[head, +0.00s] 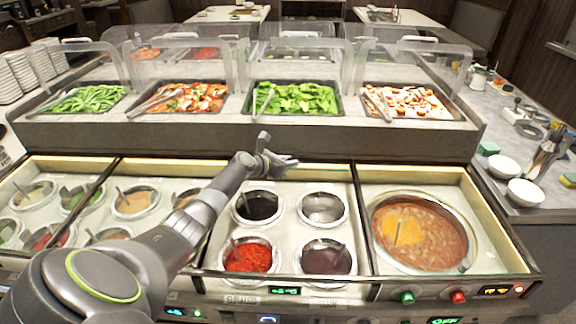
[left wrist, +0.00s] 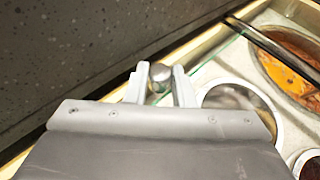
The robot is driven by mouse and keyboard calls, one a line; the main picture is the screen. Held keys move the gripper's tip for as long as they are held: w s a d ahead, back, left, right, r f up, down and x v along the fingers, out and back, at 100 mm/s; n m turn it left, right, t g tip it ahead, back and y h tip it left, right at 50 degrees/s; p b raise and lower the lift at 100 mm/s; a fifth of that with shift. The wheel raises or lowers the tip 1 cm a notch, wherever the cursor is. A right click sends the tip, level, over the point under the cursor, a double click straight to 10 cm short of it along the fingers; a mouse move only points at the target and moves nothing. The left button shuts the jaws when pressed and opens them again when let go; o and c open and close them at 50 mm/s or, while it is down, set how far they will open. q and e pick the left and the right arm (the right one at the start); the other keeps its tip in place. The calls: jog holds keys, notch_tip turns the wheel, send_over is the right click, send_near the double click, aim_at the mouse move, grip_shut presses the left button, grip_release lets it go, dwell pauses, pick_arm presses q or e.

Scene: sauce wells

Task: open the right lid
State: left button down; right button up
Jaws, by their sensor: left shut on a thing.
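My left gripper (head: 274,156) is at the back edge of the third bay of the sauce counter. In the left wrist view its two fingers (left wrist: 160,84) are shut on a rounded metal knob (left wrist: 160,73). A pale green, glass-like edge (left wrist: 203,66) runs beside the knob; it looks like part of a clear lid, but its full outline does not show. The third bay holds a black sauce well (head: 257,206), a pale well (head: 323,208), a red well (head: 248,257) and a brown well (head: 326,258). My right gripper is not in view.
A soup pot (head: 420,232) with a ladle fills the right bay. Several sauce wells (head: 136,201) are in the left bays. White bowls (head: 525,192) stand on the right counter.

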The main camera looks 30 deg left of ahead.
pick_arm(q)
jog(key=c, duration=1.2)
grip_release()
jog(key=shift+c, duration=0.2)
jog(key=shift+s, duration=0.1)
jog(key=p+v, duration=0.3)
jog(key=v, duration=1.4)
jog(key=shift+s, duration=0.2)
jog(key=shift+a, duration=0.1)
